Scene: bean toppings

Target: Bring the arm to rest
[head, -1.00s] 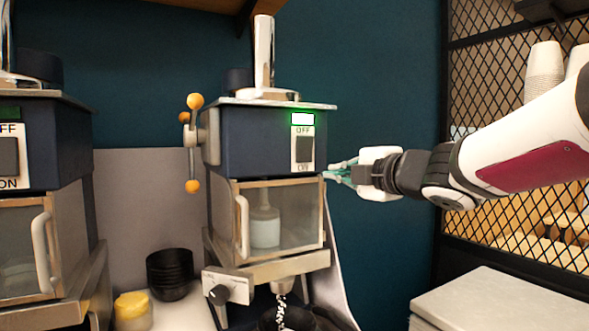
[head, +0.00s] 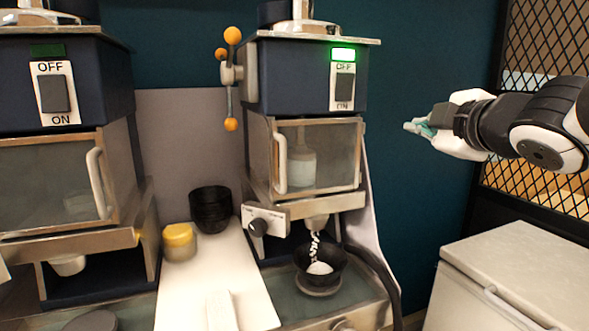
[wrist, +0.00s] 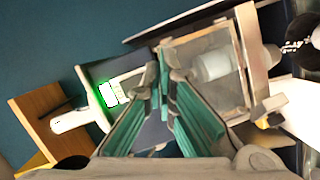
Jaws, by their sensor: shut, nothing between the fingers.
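The dark blue machine (head: 300,76) has a lit green display (head: 343,54), an OFF/ON switch (head: 344,87) and a lever with orange knobs (head: 230,82). A white container (head: 301,165) stands behind its closed glass door. White stuff falls from the spout into a black bowl (head: 320,262) below. The wrist view also shows the lit display (wrist: 110,94).
A second, similar machine (head: 70,85) stands at the left. A stack of black bowls (head: 210,209) and a yellow-lidded jar (head: 179,241) stand between the machines. A white chest (head: 520,262) is at the lower right below my arm. A mesh partition (head: 545,35) stands behind my arm.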

